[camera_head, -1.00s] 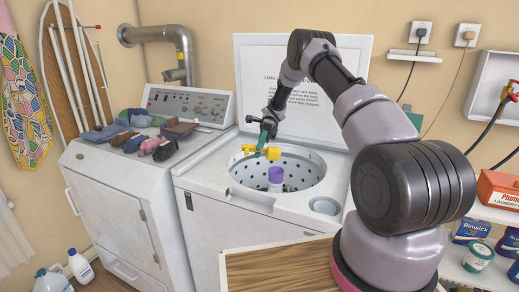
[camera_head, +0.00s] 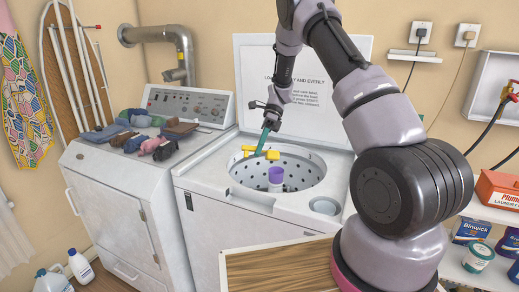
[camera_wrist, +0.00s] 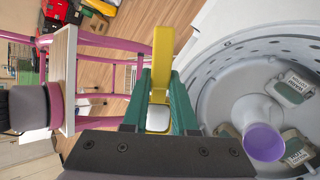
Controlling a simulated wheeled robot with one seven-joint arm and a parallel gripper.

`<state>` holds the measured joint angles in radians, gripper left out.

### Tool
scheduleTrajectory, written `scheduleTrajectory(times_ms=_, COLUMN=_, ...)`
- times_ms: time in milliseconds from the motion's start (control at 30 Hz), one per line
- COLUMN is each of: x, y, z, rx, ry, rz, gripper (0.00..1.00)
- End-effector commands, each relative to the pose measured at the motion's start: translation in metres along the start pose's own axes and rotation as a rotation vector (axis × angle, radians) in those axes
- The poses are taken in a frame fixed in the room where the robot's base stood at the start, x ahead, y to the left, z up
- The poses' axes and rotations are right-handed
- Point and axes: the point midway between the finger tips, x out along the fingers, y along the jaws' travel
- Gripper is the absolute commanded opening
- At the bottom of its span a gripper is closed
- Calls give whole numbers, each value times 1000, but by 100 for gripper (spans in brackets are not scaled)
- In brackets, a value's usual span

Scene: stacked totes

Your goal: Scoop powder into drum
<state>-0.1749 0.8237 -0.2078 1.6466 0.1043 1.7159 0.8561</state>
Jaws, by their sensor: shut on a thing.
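My gripper (camera_head: 262,151) is shut on a yellow scoop (camera_head: 273,155) above the open washer drum (camera_head: 310,172), toward its back left. In the wrist view the green fingers (camera_wrist: 158,105) stand on either side of the scoop (camera_wrist: 160,82). A pale grey-white patch shows between the fingers; I cannot tell whether it is powder. The drum (camera_wrist: 214,95) fills the right of the wrist view. A pale post with a purple top (camera_head: 275,172) stands in its middle, and its purple top (camera_wrist: 264,142) is at lower right in the wrist view.
The raised lid (camera_head: 340,110) stands behind the drum. A dryer (camera_head: 110,205) with folded cloths (camera_head: 150,140) on top is at left. An orange laundry box (camera_head: 498,190) sits on the right shelf, above blue Binwick boxes (camera_head: 470,231). A wooden surface (camera_head: 280,268) is at the front.

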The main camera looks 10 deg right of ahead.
Motion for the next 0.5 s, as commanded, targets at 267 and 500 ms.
scheduleTrajectory(times_ms=267, x=0, y=2, z=1, rx=-88, ry=-3, rz=-274, gripper=0)
scheduleTrajectory(times_ms=500, x=0, y=2, z=0, rx=-161, ry=-3, rz=-506, gripper=0)
